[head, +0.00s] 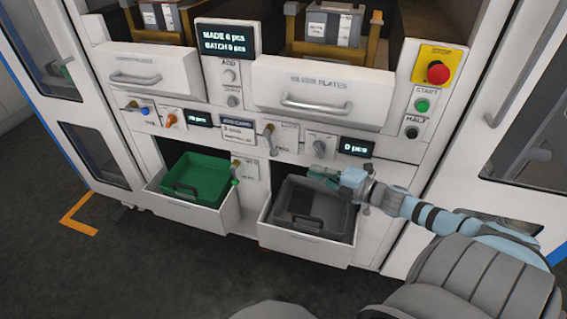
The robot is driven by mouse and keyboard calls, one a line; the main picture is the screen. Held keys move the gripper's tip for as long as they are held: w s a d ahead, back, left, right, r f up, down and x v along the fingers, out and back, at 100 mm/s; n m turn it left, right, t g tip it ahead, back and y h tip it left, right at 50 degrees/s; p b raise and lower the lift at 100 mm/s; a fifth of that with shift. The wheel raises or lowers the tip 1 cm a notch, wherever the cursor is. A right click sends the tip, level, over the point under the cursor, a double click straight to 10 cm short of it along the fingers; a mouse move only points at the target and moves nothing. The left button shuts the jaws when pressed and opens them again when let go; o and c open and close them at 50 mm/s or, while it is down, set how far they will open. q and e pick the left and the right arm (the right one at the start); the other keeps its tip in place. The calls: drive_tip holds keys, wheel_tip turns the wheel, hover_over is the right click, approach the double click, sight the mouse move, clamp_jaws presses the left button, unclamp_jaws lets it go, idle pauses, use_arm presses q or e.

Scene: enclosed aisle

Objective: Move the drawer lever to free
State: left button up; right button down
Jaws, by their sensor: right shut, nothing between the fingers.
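A small lever with a brass-coloured pivot and a green knob (235,182) sits on the white panel between the two lower drawers and points downward. The label beside it is too small to read, so I cannot tell for sure that it is the drawer lever. Another short lever (268,130) stands higher on the control strip, also with unreadable lettering. My right gripper (318,174) is shut and empty. It appears over the back of the dark grey bin, to the right of the green-knobbed lever and apart from it. My left gripper is out of view.
The left lower drawer (190,212) is pulled out with a green bin (199,176). The right one (303,247) is out with a dark grey bin (313,208). A red stop button (438,73) sits upper right. Dark floor (150,280) in front is clear.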

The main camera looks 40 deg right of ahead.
sight(270, 144)
use_arm(q)
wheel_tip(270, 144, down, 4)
drive_tip(key=b, duration=0.3)
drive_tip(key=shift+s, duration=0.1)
use_arm(e)
drive_tip(key=x, duration=1.2)
drive_tip(key=shift+w+f, duration=0.15)
drive_tip(key=shift+w, duration=0.15)
drive_tip(key=shift+d, duration=0.1)
